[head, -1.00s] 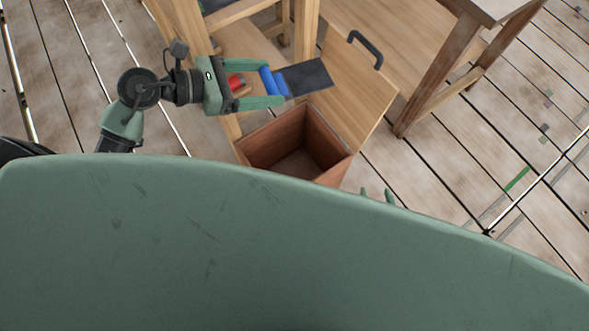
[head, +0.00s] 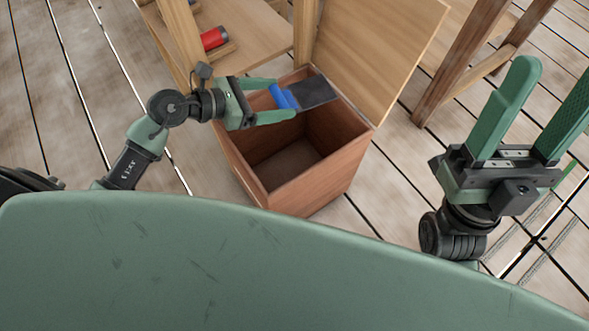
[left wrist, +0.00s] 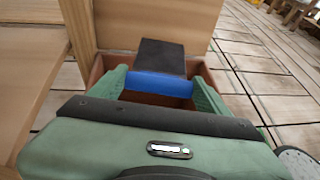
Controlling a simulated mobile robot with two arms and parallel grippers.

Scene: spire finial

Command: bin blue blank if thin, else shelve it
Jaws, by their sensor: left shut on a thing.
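My left gripper (head: 283,98) is shut on the blue blank (head: 280,95), which has a blue grip part and a flat dark plate (head: 316,92) pointing right. It is held over the open wooden bin (head: 308,188), near its back edge. In the left wrist view the blue part (left wrist: 158,85) lies across between the fingertips, with the dark plate (left wrist: 162,55) beyond it and the bin rim (left wrist: 97,72) around and below. My right gripper (head: 552,95) is open and empty at the right, well away from the bin.
The bin's lid (head: 375,45) stands open behind it. A wooden shelf unit (head: 245,35) at the back left carries a red cylinder (head: 213,38) with a dark end. Wooden table legs (head: 455,75) stand at the back right. The plank floor between bin and right gripper is clear.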

